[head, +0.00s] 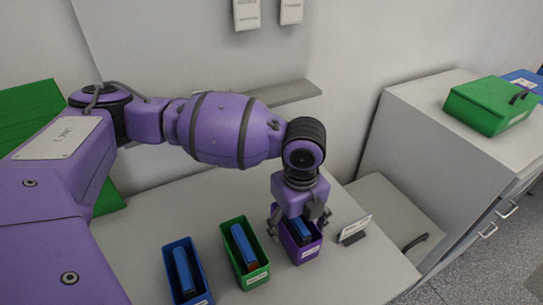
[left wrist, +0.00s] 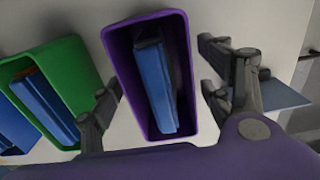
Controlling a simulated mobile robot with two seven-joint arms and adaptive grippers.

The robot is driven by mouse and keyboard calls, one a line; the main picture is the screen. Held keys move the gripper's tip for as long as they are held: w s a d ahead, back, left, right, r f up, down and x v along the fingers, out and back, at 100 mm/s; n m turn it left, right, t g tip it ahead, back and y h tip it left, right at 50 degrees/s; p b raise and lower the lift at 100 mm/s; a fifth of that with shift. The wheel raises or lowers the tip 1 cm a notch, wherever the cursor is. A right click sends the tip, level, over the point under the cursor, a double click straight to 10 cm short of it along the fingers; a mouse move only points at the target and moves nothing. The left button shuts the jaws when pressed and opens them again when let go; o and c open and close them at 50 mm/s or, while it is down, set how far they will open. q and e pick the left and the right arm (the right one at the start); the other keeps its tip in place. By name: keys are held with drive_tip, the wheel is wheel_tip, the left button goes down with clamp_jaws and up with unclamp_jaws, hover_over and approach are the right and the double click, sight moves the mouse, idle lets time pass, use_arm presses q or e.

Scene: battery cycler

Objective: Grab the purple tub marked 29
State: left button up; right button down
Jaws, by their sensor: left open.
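The purple tub (head: 307,253) stands on the table at the right end of a row of three tubs, with a blue block (head: 301,231) inside. Its label faces the front but is too small to read. My left gripper (head: 301,224) is open above the tub, with a finger on either side of it. In the left wrist view the purple tub (left wrist: 185,75) lies between the open fingers (left wrist: 165,105), with the blue block (left wrist: 155,88) tilted inside. I cannot tell whether the fingers touch the walls. My right gripper is in neither view.
A green tub (head: 258,276) and a blue tub (head: 201,295), each holding a blue block, stand to the left. A small sign (head: 355,230) stands close on the right. A grey cabinet (head: 420,135) carries a green box (head: 490,107). The table's front right is clear.

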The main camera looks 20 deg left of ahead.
use_arm(q)
drive_tip(key=c, duration=1.5)
drive_tip(key=shift+w+r, duration=0.1)
drive_tip(key=shift+c, duration=0.2)
